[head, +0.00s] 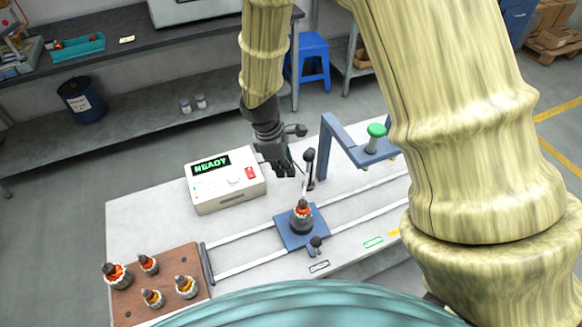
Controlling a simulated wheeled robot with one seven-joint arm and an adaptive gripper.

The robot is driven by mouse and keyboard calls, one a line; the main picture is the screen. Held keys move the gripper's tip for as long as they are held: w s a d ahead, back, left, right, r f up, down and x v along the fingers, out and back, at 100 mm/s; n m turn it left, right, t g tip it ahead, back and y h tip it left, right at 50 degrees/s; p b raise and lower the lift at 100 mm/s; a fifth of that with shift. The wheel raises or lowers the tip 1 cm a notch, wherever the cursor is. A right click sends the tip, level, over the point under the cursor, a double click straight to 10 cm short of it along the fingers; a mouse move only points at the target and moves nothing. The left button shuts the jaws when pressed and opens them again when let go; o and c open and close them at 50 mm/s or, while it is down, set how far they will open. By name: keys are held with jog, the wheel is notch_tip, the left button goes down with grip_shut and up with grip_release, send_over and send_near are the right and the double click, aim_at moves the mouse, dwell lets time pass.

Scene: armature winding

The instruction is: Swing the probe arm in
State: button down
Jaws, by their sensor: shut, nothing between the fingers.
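My gripper (283,168) is shut and empty, pointing down above the white bench. Just right of its fingertips stands a thin dark lever with a black ball top (309,156), close to the fingers; I cannot tell whether they touch. This lever looks like the probe arm, though I cannot be sure. An armature (301,218) with an orange-red winding stands upright on a blue carriage plate (288,241), below and right of the gripper. A black ball knob (316,242) sits at the plate's front edge.
A tester (225,182) reading READY stands left of the gripper. A blue overhead bracket (341,138) with a green-topped plunger (375,135) stands at right. Pale rails (245,237) cross the bench. A brown tray (190,258) holds several armatures at front left.

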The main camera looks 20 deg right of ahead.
jog(key=a+b+v, duration=0.1)
jog(key=b+v, duration=0.2)
jog(key=v, duration=0.7)
jog(key=shift+w, duration=0.45)
jog(key=shift+r, duration=0.1)
